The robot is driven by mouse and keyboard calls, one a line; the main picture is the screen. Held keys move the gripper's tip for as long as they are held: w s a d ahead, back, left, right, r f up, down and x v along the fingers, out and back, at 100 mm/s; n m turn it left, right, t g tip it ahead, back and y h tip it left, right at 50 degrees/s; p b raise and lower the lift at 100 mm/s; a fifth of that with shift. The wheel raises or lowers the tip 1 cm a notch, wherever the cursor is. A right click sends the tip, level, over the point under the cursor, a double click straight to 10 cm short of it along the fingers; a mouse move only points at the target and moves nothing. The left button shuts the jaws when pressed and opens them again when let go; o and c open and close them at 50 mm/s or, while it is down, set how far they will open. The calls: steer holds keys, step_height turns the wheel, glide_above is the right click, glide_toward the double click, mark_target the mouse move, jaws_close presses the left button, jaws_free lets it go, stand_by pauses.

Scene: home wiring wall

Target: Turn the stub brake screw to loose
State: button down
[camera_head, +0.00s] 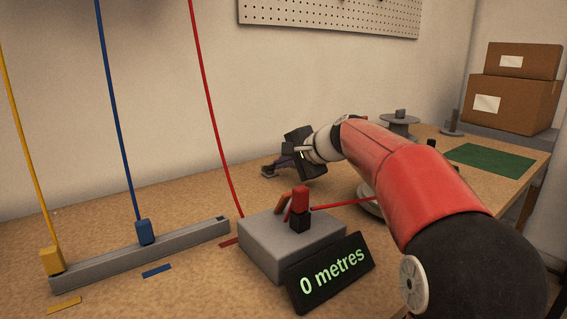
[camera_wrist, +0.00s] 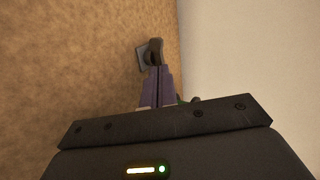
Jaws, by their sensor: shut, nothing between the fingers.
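My gripper (camera_head: 281,163) is in the middle of the head view, low over the table near the back wall. In the wrist view its purple fingers (camera_wrist: 157,84) are together with nothing between them. A small dark grey piece with a rounded upright part (camera_wrist: 152,51) lies just beyond the fingertips; I cannot tell whether they touch. I cannot identify the brake screw for certain. A grey spool on a stand (camera_head: 400,122) and a post on a base (camera_head: 452,122) stand at the back right. A round grey base (camera_head: 370,199) is partly hidden behind my arm.
A grey box (camera_head: 275,246) with a red and black block (camera_head: 300,208) and a "0 metres" display (camera_head: 333,273) stands in front. A red wire runs right from the block. A grey rail (camera_head: 185,244) lies left. Cartons (camera_head: 514,103) and a green mat (camera_head: 492,159) are at right.

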steer(key=shift+w+d, duration=0.1)
steer(key=n+g+y, duration=0.1)
steer(key=w+n+g+p, duration=0.1)
steer(key=shift+d+n+y, duration=0.15)
steer(key=shift+n+y, duration=0.25)
steer(key=shift+w+r+p, duration=0.15)
steer(key=shift+p, duration=0.45)
steer(key=shift+w+p, duration=0.65)
steer(key=shift+p, duration=0.15)
steer(key=shift+w+a+p, duration=0.4)
steer(key=shift+w+p, duration=0.25)
steer(key=shift+s+f, duration=0.1)
steer(key=shift+f, duration=0.1)
